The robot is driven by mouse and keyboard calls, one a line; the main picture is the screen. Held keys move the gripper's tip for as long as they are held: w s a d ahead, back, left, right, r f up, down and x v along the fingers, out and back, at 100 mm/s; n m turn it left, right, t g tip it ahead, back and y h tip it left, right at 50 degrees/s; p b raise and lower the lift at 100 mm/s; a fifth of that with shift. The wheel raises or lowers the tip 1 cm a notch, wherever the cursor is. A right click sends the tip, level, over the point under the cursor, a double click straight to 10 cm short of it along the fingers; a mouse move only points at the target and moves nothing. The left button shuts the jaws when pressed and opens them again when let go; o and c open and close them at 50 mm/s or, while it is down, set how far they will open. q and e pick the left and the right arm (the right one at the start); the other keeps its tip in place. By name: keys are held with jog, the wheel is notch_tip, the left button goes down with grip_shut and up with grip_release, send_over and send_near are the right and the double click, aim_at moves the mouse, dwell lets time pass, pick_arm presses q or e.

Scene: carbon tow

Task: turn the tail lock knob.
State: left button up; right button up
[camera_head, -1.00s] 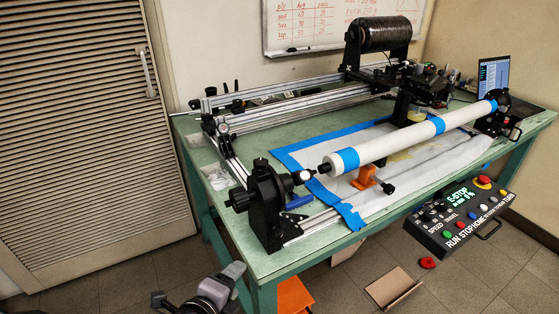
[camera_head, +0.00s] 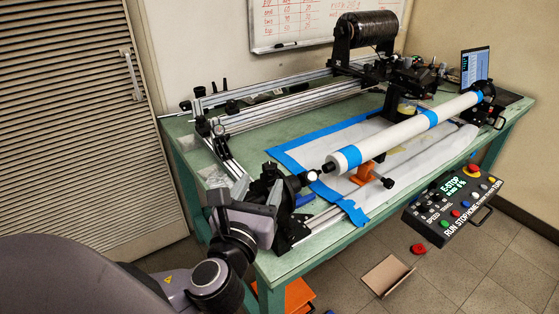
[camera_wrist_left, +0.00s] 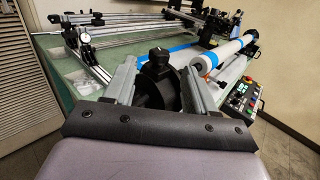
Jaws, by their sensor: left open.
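The black tailstock (camera_head: 290,225) stands at the front left corner of the green table. In the left wrist view a black knob (camera_wrist_left: 158,56) with a small pale mark sits on top of the tailstock body (camera_wrist_left: 154,92). I take it for the tail lock knob. In the head view the tailstock's top (camera_head: 271,170) shows just beyond my left gripper (camera_head: 246,192), which hides part of its body. My left gripper is open, and its two grey fingers (camera_wrist_left: 160,76) stand on either side of the tailstock in the wrist view. I cannot tell whether they touch it.
A white roller with blue bands (camera_head: 400,132) runs from the tailstock to the back right. A control box (camera_head: 455,207) hangs at the table's front edge. Metal rails (camera_head: 290,108) lie behind. A cardboard piece (camera_head: 387,275) and a red button (camera_head: 418,249) lie on the floor.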

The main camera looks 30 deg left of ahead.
aim_at(268, 170)
pick_arm(q)
jog(key=shift+p+x, duration=0.5)
jog(key=shift+x, duration=2.95)
jog(key=shift+r, duration=0.1)
jog(key=shift+c, duration=0.3)
jog(key=c, duration=0.9)
